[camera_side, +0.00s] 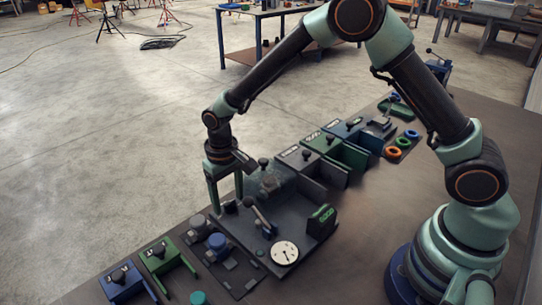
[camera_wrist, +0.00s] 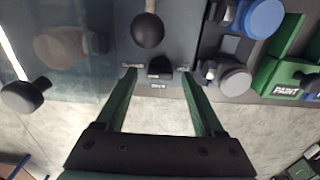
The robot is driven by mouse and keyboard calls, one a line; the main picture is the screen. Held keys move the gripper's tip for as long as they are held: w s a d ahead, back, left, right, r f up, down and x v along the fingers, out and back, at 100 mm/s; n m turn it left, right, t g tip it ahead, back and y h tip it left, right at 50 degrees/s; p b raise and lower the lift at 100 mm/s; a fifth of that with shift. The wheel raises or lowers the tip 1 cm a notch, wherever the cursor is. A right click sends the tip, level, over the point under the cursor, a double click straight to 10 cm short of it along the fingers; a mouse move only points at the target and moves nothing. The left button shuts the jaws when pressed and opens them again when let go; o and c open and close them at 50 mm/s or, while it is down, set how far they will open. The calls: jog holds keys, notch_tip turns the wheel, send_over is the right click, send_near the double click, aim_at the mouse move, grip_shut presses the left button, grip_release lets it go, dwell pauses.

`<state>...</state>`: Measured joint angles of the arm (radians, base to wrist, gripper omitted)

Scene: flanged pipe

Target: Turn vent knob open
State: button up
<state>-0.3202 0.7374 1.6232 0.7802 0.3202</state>
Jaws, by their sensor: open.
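A small black knob (camera_wrist: 160,68) with tiny labels around it sits on the front edge of a dark panel (camera_wrist: 185,20); I take it for the vent knob, but the labels are too small to read surely. My gripper (camera_wrist: 157,72) is open, with its two green fingertips on either side of the knob and gaps between. In the side view my gripper (camera_side: 228,204) points down at the panel's near-left edge, with the dark knob (camera_side: 230,207) between the fingertips. Whether the fingertips reach down to the panel is hard to tell.
A lever with a black ball end (camera_wrist: 148,30) stands close behind the knob. A clear cover (camera_wrist: 60,50) lies beside it. A dial gauge (camera_side: 284,253) and a green-lit display (camera_side: 322,220) are on the panel.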

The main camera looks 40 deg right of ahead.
grip_shut()
jog(key=shift+n, duration=0.3)
jog(key=n, duration=0.3)
jog(key=shift+n, duration=0.3)
jog(key=n, duration=0.4)
jog(key=shift+a+n, duration=0.15)
jog(key=shift+n, duration=0.15)
jog(key=n, duration=0.9)
jog(key=shift+s, duration=0.15)
